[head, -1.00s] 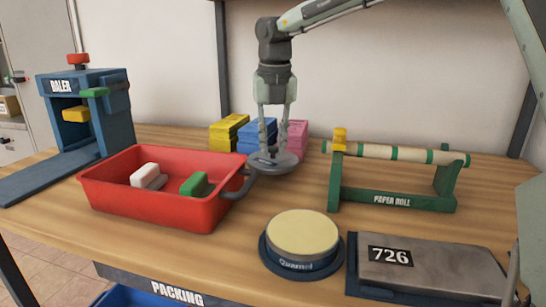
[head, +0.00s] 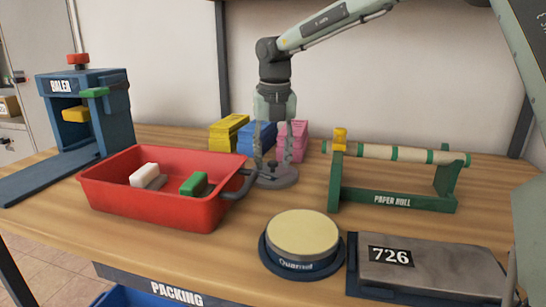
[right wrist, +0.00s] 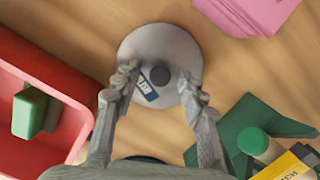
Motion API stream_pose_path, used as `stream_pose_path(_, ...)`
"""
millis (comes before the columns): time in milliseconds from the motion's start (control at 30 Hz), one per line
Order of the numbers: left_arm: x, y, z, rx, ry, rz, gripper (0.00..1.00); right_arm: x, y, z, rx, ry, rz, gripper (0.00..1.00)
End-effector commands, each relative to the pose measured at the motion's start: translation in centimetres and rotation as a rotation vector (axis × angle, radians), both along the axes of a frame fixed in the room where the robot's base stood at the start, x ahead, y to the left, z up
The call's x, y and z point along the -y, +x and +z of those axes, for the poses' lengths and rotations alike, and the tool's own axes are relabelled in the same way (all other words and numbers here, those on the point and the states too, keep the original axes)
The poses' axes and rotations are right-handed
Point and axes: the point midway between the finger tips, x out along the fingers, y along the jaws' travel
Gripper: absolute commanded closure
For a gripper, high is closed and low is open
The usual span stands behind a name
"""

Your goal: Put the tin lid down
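The tin lid (head: 277,181) is a flat grey disc with a small dark knob. It lies on the wooden table between the red tray and the paper roll stand. In the right wrist view, the lid (right wrist: 165,48) shows a blue-and-white label beside its knob. My right gripper (head: 272,158) is above the lid, pointing down. Its fingers are spread on either side of the knob, with clear gaps in the right wrist view (right wrist: 157,75). It is open and holds nothing. My left gripper is not in view.
The red tray (head: 150,205) holds a white and a green block. Yellow, blue and pink stacks (head: 292,140) stand behind the lid. The green paper roll stand (head: 390,199) is at right. The round Quarnel tin (head: 302,235) and the 726 plate (head: 430,265) are in front.

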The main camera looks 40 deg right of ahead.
Motion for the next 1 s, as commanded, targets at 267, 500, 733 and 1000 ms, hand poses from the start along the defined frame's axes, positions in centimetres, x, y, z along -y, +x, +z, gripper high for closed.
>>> stream_pose_path(267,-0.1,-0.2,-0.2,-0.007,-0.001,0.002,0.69,0.0,0.0,0.5,0.000,0.000,0.000,0.59)
stream_pose_path(500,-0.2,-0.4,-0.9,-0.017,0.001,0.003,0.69,-0.3,-0.5,4.8,0.006,0.000,0.000,0.59)
stream_pose_path(733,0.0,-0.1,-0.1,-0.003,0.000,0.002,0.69,-0.6,-1.2,9.5,0.004,0.000,0.000,0.59)
stream_pose_path(1000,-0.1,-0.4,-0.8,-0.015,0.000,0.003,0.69,-0.8,-1.6,12.0,0.000,0.000,0.000,0.59)
